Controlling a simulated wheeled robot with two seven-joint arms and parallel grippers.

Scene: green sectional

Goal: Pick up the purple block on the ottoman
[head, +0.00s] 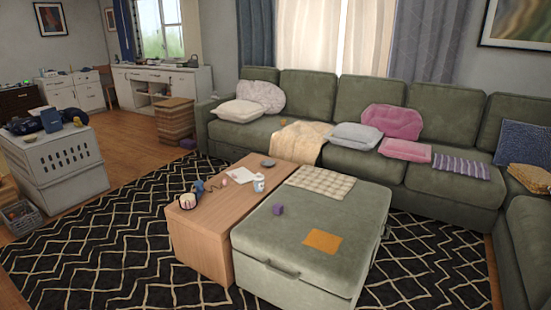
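A small purple block (277,209) sits on the top of the green ottoman (330,215), near its left side. An orange square (323,241) lies flat on the ottoman in front and to the right of the block. A folded checked cloth (320,182) lies on its far end. Neither of my grippers shows in the head view.
A wooden table (220,225) stands against the ottoman's left side, with a cup (258,183) and small items on it. A green sectional sofa (440,175) runs behind and to the right. Patterned rug (110,255) lies open at the left.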

